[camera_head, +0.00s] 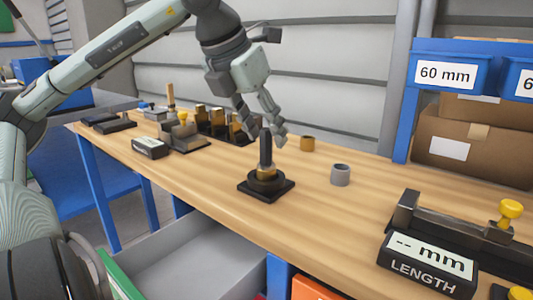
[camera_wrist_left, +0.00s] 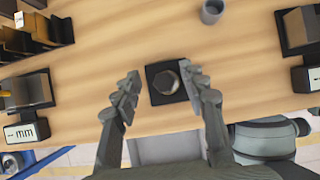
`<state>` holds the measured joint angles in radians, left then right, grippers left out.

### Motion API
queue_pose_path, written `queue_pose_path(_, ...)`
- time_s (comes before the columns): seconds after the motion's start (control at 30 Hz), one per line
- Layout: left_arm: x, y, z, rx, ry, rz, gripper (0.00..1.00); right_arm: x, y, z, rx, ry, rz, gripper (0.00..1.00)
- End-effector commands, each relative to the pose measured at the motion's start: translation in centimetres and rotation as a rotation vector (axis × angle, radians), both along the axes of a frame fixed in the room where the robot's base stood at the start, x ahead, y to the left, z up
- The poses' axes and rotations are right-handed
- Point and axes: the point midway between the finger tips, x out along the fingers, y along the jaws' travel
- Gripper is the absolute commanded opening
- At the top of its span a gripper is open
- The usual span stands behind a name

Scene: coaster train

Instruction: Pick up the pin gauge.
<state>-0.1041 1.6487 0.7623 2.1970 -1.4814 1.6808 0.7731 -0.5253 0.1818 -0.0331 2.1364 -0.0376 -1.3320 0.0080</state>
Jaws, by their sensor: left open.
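The pin gauge (camera_head: 266,150) is a dark upright pin. It stands in a black square base (camera_head: 285,191) with a brass-coloured collar, on the wooden bench. My left gripper (camera_head: 263,128) is open and empty, pointing down, with its fingertips around the height of the pin's top in the head view. In the left wrist view, the black base (camera_wrist_left: 156,96) with its round top shows between the open fingers (camera_wrist_left: 161,82), nearer the right finger. The pin appears end-on there, so its gap to the fingers is hard to tell. My right gripper is in neither view.
A length gauge (camera_head: 428,265) with a display is at the right front. Several dark holders (camera_head: 215,122) stand behind left. Blue bins (camera_head: 450,70) are at the right.

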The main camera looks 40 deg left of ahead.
Motion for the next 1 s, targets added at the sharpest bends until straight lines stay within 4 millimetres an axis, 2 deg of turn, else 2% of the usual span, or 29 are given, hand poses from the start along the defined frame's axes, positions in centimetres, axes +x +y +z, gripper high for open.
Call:
queue_pose_path(0.13, 0.6, -0.3, -2.0, -0.001, 0.007, -0.001, 0.43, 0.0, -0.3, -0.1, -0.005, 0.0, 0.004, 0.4)
queue_pose_path(0.3, 1.7, -0.3, -4.0, -0.002, 0.004, 0.001, 0.43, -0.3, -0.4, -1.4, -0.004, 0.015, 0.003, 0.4)
queue_pose_path(0.63, 2.1, -0.2, -4.5, 0.0, -0.001, 0.001, 0.41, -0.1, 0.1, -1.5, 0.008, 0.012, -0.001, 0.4)
queue_pose_path(0.9, 2.0, -0.2, -4.5, 0.0, -0.001, 0.001, 0.08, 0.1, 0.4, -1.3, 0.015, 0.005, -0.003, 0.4)
queue_pose_path(0.97, 2.0, -0.2, -4.5, 0.0, -0.001, 0.001, 0.01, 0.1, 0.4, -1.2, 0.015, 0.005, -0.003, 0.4)
queue_pose_path(1.0, 2.0, -0.2, -4.5, 0.0, -0.001, 0.001, 0.0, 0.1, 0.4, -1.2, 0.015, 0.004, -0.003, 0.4)
